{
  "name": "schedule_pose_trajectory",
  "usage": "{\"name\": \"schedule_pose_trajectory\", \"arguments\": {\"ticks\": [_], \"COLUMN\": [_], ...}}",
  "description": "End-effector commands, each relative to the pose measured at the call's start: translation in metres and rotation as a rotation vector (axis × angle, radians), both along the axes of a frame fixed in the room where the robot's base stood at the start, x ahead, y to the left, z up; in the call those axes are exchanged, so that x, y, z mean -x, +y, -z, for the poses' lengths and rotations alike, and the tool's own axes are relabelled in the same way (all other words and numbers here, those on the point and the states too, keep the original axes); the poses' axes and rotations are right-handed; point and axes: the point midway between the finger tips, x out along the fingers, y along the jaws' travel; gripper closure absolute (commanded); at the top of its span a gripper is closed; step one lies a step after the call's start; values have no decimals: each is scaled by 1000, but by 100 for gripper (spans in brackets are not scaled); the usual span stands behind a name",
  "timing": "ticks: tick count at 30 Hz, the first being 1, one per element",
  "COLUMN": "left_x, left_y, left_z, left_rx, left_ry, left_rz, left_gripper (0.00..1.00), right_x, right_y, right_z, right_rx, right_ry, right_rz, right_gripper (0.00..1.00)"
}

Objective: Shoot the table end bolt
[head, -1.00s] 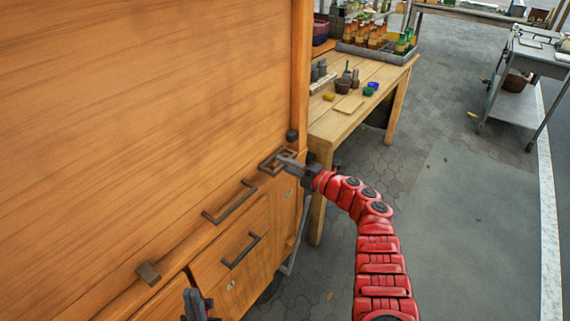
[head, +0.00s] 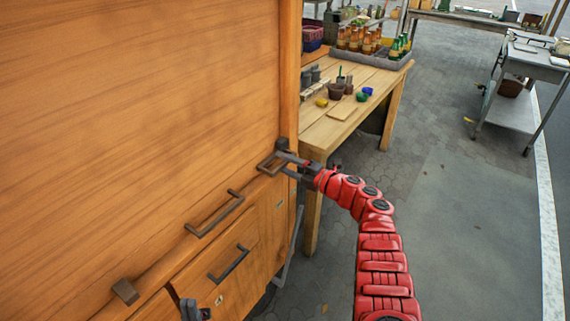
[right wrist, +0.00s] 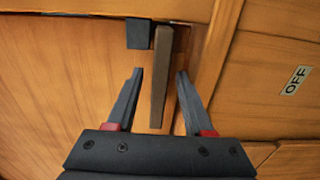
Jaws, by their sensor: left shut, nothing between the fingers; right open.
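A dark brown looped handle (head: 268,164) sits at the right end of the large wooden cabinet front, beside a small dark block (head: 282,144). I cannot tell for certain which piece is the bolt. My right gripper (head: 289,165) is open at the handle's right end. In the right wrist view, a brown bar (right wrist: 160,75) stands between the open fingers of the right gripper (right wrist: 160,75), with visible gaps on both sides. The dark block (right wrist: 139,34) is just left of the bar's top. My left gripper (head: 192,309) is shut and empty at the lower edge, partly cut off.
The cabinet front bears other handles (head: 215,213) and (head: 229,263) and a dark block (head: 125,291). An "OFF" label (right wrist: 295,80) is right of the fingers. A wooden table (head: 345,120) with pots and bottles stands behind.

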Motion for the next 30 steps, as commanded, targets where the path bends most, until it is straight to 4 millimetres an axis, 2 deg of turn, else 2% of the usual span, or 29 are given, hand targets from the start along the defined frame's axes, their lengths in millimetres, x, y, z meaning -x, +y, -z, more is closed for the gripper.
{"name": "schedule_pose_trajectory", "arguments": {"ticks": [5, 11, 24, 30], "left_x": [0, 0, 0, 0], "left_y": [0, 0, 0, 0], "left_z": [-2, -10, -12, -11], "left_rx": [0, 0, 0, 0], "left_ry": [0, 0, 0, 0], "left_rz": [0, 0, 0, 0], "left_gripper": [100, 100, 100, 100], "right_x": [2, 16, 79, 97], "right_y": [-3, -22, -109, -133], "right_z": [1, 0, 3, 1], "right_rx": [1, 5, 5, 2], "right_ry": [1, 1, 2, 2], "right_rz": [1, 0, 4, 0], "right_gripper": [48, 48, 48, 48]}}
